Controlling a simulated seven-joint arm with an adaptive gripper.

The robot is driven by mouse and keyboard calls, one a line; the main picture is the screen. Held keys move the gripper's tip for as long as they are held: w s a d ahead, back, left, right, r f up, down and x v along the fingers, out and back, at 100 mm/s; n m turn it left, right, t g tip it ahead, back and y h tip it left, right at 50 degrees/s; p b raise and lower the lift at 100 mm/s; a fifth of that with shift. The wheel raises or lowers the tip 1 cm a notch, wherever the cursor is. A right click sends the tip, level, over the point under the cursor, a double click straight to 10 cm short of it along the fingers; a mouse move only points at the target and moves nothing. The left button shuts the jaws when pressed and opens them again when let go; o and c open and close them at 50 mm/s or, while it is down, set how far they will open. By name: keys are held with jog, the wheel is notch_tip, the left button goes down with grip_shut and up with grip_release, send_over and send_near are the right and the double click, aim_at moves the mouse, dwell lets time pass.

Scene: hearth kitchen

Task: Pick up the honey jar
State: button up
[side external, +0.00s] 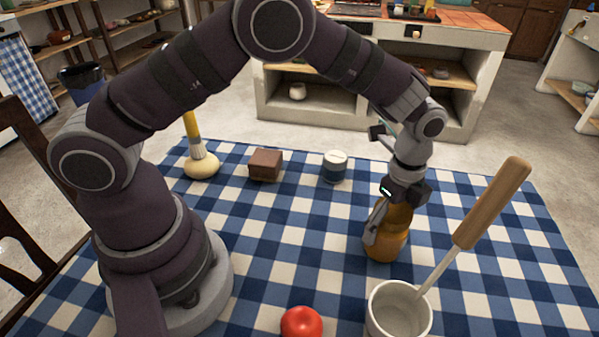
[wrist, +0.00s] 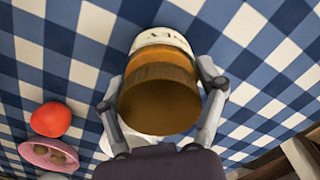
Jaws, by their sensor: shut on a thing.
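The honey jar (side external: 388,240) is amber and stands upright on the right part of the checked table. My gripper (side external: 390,212) comes down over it from above, with its fingers shut on the jar's sides. In the wrist view, the jar's round golden-brown lid (wrist: 158,100) faces the camera, and a white label with dark letters shows beyond it. The two grey fingers (wrist: 163,92) press the jar from left and right. I cannot tell whether its base touches the cloth; no clear gap shows.
A pale mug (side external: 398,312) with a wooden-handled tool stands close in front of the jar. A red tomato (side external: 301,322) is at the front edge. A blue-and-white jar (side external: 335,166), brown block (side external: 265,165) and brush on a pale round base (side external: 201,164) stand behind. The table middle is clear.

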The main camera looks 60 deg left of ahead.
jog(key=shift+c, duration=0.6)
jog(key=shift+r, duration=0.1)
